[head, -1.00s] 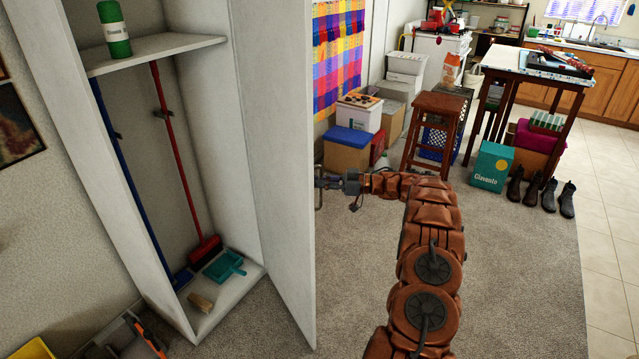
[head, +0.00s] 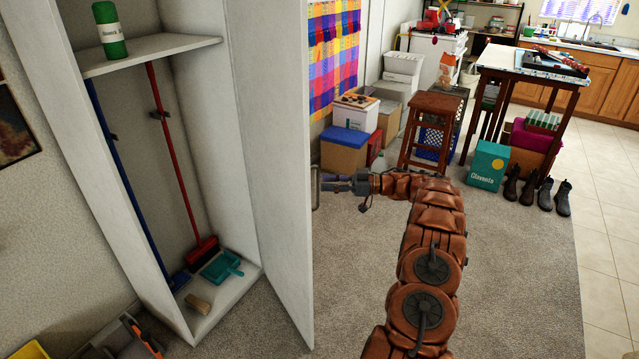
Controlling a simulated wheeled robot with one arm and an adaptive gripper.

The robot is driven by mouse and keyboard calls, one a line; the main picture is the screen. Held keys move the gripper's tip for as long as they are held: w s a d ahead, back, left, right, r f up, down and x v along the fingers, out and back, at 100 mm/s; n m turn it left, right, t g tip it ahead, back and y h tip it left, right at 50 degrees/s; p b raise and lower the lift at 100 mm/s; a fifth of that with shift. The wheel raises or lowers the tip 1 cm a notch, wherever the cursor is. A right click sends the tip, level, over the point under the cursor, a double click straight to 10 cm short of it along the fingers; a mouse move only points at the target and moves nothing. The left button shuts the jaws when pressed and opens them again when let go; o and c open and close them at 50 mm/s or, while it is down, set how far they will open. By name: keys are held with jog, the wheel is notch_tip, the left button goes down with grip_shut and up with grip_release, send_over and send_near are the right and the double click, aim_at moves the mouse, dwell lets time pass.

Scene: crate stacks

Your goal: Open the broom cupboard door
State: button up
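The broom cupboard (head: 215,130) stands at the left with its inside showing. Its white door (head: 283,160) is swung wide open, seen at a steep angle. A metal handle (head: 316,188) sticks out from the door's outer face at its free edge. My gripper (head: 335,184) is at the handle, reaching in from the right. The fingers are small and partly overlap the handle, so I cannot tell whether they are closed around it. Inside the cupboard are a red broom (head: 178,165), a blue-handled broom (head: 130,190), a teal dustpan (head: 222,266) and a green canister (head: 111,32) on the shelf.
A grey crate (head: 125,340) with tools lies on the floor at the lower left. Boxes (head: 345,150), a wooden stool (head: 430,125), a table (head: 530,65), a teal box (head: 488,166) and shoes (head: 545,195) stand beyond my arm. The carpet (head: 520,270) at right is clear.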

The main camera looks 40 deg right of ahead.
jog(key=v, duration=0.8)
jog(key=shift+s+d, duration=0.1)
jog(key=shift+c, duration=0.3)
